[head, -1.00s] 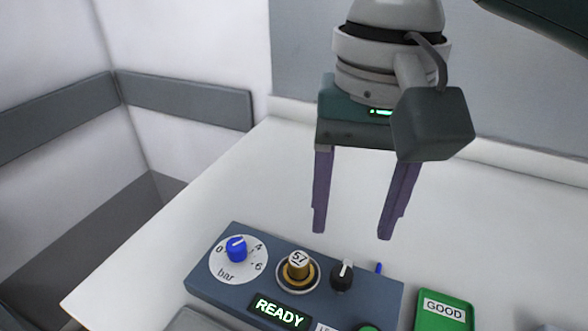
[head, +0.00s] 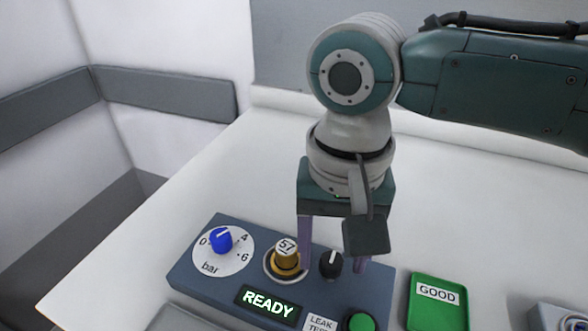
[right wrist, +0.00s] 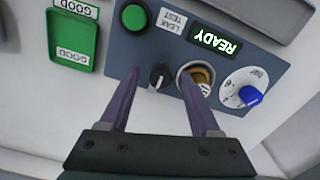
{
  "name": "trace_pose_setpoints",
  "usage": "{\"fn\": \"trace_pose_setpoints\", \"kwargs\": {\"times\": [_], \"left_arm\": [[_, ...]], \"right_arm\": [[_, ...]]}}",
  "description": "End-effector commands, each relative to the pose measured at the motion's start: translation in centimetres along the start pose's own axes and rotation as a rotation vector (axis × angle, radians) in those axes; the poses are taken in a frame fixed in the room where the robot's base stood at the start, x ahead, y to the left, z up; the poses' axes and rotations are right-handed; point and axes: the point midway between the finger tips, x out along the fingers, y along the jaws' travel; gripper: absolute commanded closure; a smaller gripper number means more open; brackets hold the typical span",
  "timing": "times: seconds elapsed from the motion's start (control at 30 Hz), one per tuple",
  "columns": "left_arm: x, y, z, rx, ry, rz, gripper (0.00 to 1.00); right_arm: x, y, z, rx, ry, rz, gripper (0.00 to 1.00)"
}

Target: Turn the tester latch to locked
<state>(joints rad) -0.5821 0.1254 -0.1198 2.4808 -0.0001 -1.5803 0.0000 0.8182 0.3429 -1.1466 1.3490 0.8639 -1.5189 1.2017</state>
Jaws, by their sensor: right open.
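The blue-grey tester panel (head: 225,290) lies on the white table. Its black knob with a white pointer (head: 331,264) looks to be the latch; the pointer faces the far side of the panel. My right gripper (head: 332,264) points down at the panel, open, with its two purple fingers either side of the black knob in the picture. In the right wrist view the knob (right wrist: 160,73) shows between the fingertips, apart from both. A brass part marked 57 (head: 286,256) stands in a round socket left of the knob. My left gripper is not in view.
A blue dial (head: 221,240) marked in bar is at the panel's left. A lit READY display (head: 268,303) and a green button (head: 361,323) are at its front. A green GOOD tray (head: 438,312) lies to the right. The table behind the panel is clear.

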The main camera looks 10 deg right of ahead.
Motion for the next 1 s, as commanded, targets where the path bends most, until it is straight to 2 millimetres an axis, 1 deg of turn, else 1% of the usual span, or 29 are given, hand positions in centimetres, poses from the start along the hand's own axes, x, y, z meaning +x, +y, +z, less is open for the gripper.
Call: {"fn": "trace_pose_setpoints", "kwargs": {"times": [0.07, 0.63, 1.0], "left_arm": [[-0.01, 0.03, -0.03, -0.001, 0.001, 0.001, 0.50], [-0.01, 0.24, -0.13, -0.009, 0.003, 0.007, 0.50], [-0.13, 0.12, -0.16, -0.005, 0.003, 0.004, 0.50]], "right_arm": [[-0.02, -0.02, 0.02, 0.000, 0.000, 0.000, 0.36], [-0.05, -0.01, 0.01, 0.000, 0.000, 0.000, 1.00], [-0.11, 0.00, 0.02, -0.009, -0.001, 0.000, 1.00]]}}
